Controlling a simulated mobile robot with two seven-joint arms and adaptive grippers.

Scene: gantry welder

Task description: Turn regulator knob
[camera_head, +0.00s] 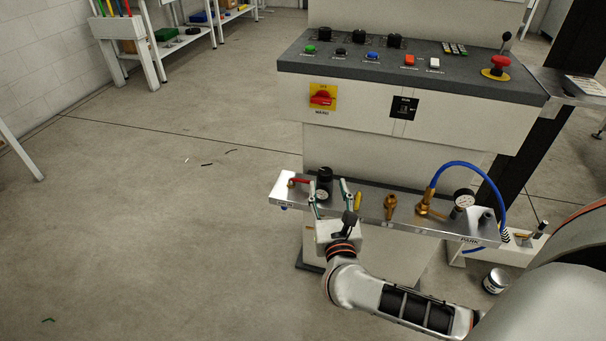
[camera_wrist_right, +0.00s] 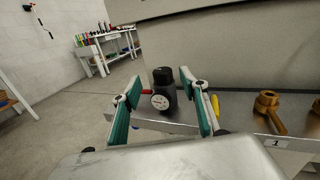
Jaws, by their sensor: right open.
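The black regulator (camera_head: 324,186) stands upright on the metal shelf at the front of the machine, near the shelf's left end. Its round dark knob (camera_wrist_right: 162,76) is on top, and a small white dial gauge (camera_wrist_right: 160,102) faces the wrist camera. My right gripper (camera_head: 329,187) is open, with one finger to each side of the regulator. In the right wrist view the green-padded fingers (camera_wrist_right: 160,80) flank the knob with visible gaps; I cannot tell how far the tips reach past it. My left gripper is out of view.
The shelf (camera_head: 372,206) also holds a red-handled valve (camera_head: 298,182), a yellow piece (camera_head: 358,201), brass fittings (camera_head: 390,206), a gauge (camera_head: 464,198) and a blue hose (camera_head: 462,164). The control panel (camera_head: 420,75) overhangs behind. Floor at left is mostly clear.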

